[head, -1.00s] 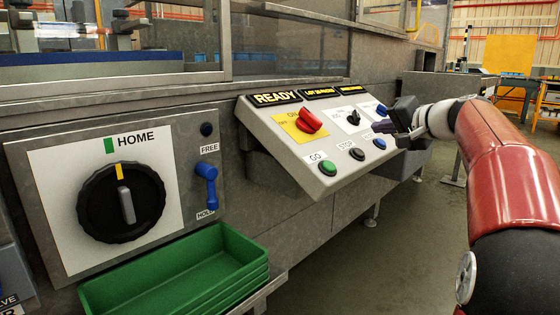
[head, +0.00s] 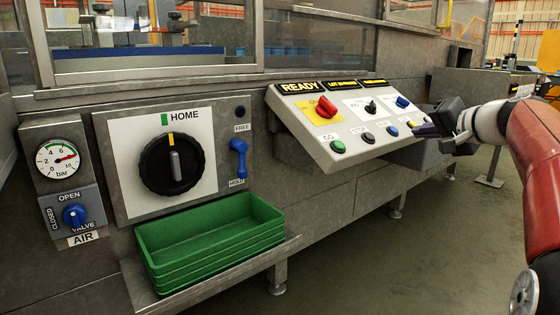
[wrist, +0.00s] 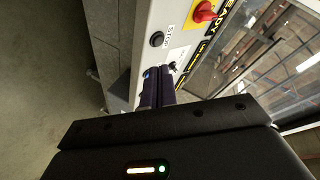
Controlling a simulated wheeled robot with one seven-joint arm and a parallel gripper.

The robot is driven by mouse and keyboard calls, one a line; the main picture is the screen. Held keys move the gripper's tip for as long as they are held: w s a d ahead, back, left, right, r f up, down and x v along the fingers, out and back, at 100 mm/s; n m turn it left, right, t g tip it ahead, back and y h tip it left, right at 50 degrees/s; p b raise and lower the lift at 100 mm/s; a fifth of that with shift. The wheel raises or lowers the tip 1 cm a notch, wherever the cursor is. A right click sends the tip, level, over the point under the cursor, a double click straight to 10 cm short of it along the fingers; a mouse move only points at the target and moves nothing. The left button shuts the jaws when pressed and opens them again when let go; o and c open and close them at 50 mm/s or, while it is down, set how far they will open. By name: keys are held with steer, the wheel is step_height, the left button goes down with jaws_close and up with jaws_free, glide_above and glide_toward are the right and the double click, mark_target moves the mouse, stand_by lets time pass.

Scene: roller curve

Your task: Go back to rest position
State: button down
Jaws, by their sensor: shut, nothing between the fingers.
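My gripper (head: 428,129) is shut and empty at the right end of the sloped control panel (head: 318,148). In the wrist view its two dark fingers (wrist: 157,88) lie together in front of the panel's button row. I cannot tell whether the fingertips touch the panel. My red arm reaches in from the right in the head view. The panel carries a red knob on a yellow plate (head: 325,108), a black switch (head: 370,107), a blue knob (head: 402,102), a green GO button (head: 338,147), a black STOP button (head: 368,138) and a blue button (head: 391,131).
A large black HOME dial (head: 172,164) and a blue FREE/HOLD lever (head: 239,158) are on the left. Green trays (head: 212,240) are stacked on a shelf below. An air gauge (head: 57,159) and blue valve knob (head: 75,215) stand farther left. The floor (head: 440,250) in front is clear.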

steer(key=s+a+f+n+g+h+p, duration=0.1)
steer(key=s+a+f+n+g+p, duration=0.15)
steer(key=s+a+f, duration=0.4)
steer(key=s+a+f+n+g+h+p, duration=0.1)
steer(key=s+a+f+g, duration=0.2)
steer(key=s+a, duration=0.65)
steer(key=s+f+n+g+h+p, duration=0.1)
steer(key=s+f+n, duration=0.1)
steer(key=s+f, duration=0.4)
steer(key=s+f+n+g+h+p, duration=0.1)
steer(key=s+f+h, duration=0.1)
steer(key=s+f, duration=0.4)
steer(key=s, duration=0.4)
steer(key=shift+s+a+n, duration=0.15)
steer(key=shift+s+n, duration=0.2)
steer(key=shift+r, duration=0.1)
